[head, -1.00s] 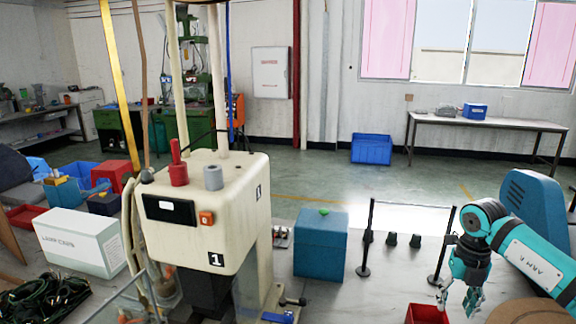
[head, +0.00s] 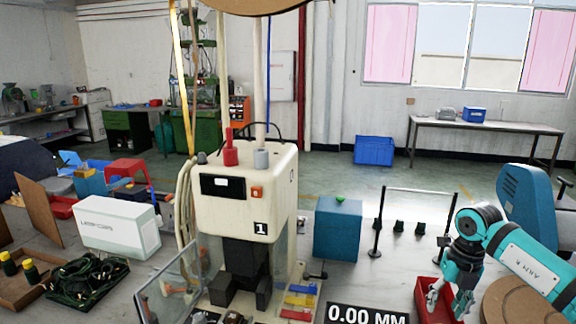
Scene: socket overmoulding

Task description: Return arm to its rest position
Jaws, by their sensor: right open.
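My right arm comes in from the right edge, and its teal gripper (head: 448,303) hangs with its fingers pointing down. The gripper is open, with nothing visible between the fingers. It hangs in front of a red bin (head: 424,290) and partly hides it; I cannot tell whether it touches the bin. My left arm and left gripper are not in view.
A cream moulding machine (head: 240,190) stands at the centre with a clear guard door at its left. A blue-green box (head: 338,230), a black rail stand (head: 375,225) and small black parts (head: 399,226) are to its right. A "0.00 MM" display (head: 366,314) is in front.

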